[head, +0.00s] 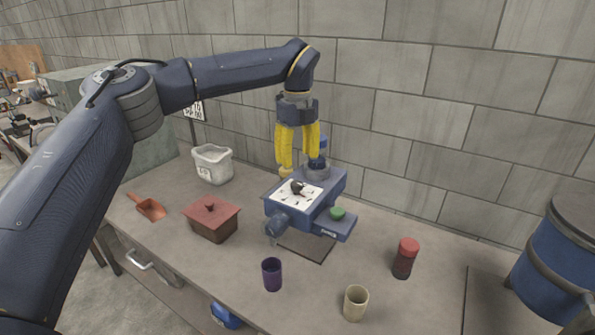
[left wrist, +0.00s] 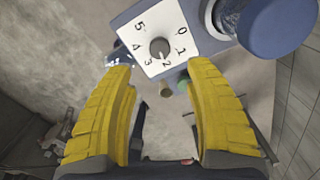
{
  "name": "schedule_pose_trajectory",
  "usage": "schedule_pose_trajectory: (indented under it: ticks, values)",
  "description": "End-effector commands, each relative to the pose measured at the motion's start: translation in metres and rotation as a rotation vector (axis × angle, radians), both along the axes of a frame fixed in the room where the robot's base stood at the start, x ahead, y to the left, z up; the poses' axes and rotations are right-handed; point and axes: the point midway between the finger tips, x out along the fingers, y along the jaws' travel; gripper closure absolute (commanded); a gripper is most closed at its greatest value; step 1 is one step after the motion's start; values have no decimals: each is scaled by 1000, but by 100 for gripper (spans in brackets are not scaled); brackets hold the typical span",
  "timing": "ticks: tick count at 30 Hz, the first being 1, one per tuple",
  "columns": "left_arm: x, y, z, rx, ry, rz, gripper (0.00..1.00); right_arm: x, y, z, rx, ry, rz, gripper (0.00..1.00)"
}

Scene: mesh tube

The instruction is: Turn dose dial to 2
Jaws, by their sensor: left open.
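The dose dial (head: 297,187) is a small dark knob on a white plate on top of a blue machine (head: 338,185). In the left wrist view the dial knob (left wrist: 158,45) sits among the numbers 0 to 5. A pale mark on its lower edge seems to face the 2, but it is too small to be sure. My left gripper (head: 300,160) has yellow fingers pointing down above the machine, behind the dial in the head view. In the left wrist view the left gripper (left wrist: 160,70) is open and empty, its fingertips apart from the knob. My right gripper is not in view.
A green button (head: 338,213) is on the machine's front. A brown lidded box (head: 211,217), a white bin (head: 212,163) and an orange scoop (head: 150,207) stand left. A purple cup (head: 272,273), a beige cup (head: 355,302) and a red-topped jar (head: 405,258) stand in front.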

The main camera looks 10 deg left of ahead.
Motion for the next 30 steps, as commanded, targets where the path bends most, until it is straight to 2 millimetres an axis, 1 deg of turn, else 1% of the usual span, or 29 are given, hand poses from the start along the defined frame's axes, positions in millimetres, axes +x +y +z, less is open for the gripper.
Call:
schedule_pose_trajectory:
  ticks: [1, 3, 6, 9, 13, 21, 24, 26, 29, 30]
  values:
    - [0, 0, 8, 1, -2, 1, 46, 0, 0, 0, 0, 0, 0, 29]
    - [1, 0, 16, 1, -1, 1, 46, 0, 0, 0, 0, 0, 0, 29]
    - [0, 0, 24, 1, -1, 1, 46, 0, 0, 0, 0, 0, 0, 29]
    - [0, 0, 30, 0, 0, 0, 46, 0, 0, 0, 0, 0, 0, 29]
    - [0, 0, 33, 0, 1, 0, 46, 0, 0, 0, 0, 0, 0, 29]
    - [0, 0, 33, 0, 1, 0, 46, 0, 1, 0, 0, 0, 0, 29]
    - [1, 0, 30, -18, 1, -7, 46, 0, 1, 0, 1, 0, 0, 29]
    - [3, 0, 25, -53, -1, -20, 46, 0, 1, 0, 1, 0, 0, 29]
    - [11, -2, 12, -172, -15, -59, 46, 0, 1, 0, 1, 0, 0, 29]
    - [15, -2, 7, -239, -28, -75, 46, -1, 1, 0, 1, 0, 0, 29]
